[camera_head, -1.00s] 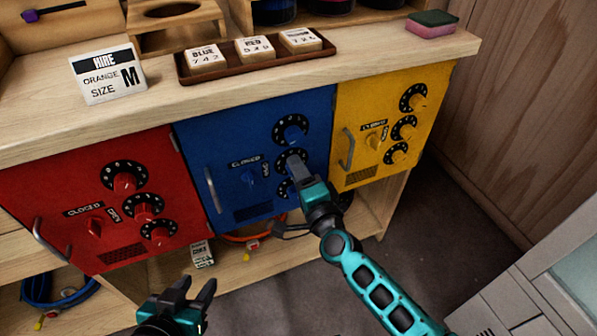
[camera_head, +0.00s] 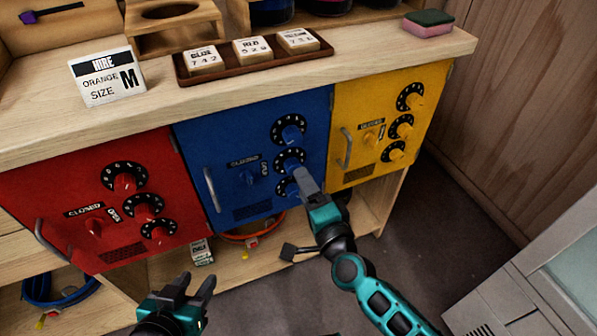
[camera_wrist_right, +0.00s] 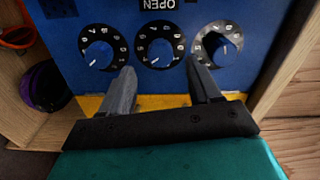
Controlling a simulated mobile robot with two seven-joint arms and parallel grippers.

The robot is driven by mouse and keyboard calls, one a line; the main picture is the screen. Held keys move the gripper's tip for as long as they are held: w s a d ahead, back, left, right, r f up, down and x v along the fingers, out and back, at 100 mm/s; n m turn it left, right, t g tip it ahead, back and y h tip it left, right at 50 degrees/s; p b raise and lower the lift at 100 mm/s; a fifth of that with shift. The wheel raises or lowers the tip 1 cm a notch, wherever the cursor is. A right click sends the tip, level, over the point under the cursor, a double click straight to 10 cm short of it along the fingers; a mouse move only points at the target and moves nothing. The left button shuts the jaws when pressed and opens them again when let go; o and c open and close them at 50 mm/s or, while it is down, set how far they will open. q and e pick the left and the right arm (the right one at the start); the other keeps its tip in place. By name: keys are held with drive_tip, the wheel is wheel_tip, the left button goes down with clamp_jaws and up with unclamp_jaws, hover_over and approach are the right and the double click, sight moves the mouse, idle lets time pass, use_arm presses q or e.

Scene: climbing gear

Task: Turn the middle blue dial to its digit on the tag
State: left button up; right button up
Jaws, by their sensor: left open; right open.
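The blue door (camera_head: 225,135) carries three blue dials in a column. The middle blue dial (camera_head: 290,160) is between the top dial (camera_head: 289,130) and the bottom dial (camera_head: 286,187), which is partly covered by my right gripper (camera_head: 304,175). In the right wrist view the right gripper (camera_wrist_right: 160,68) is open and empty, its fingers apart on either side below the middle dial (camera_wrist_right: 160,48); that dial's white mark points down-left. The blue tag (camera_head: 204,58) on the tray appears to read 7 4 2. My left gripper (camera_head: 190,287) is open and empty, low in front.
A red door (camera_head: 75,170) and a yellow door (camera_head: 375,95) with their own dials flank the blue one. The brown tray (camera_head: 255,62) also holds two other tags. The blue door's handle (camera_head: 211,190) sticks out. The floor at right is clear.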

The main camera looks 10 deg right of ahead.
drive_tip(key=v, duration=0.8)
drive_tip(key=shift+p, duration=0.3)
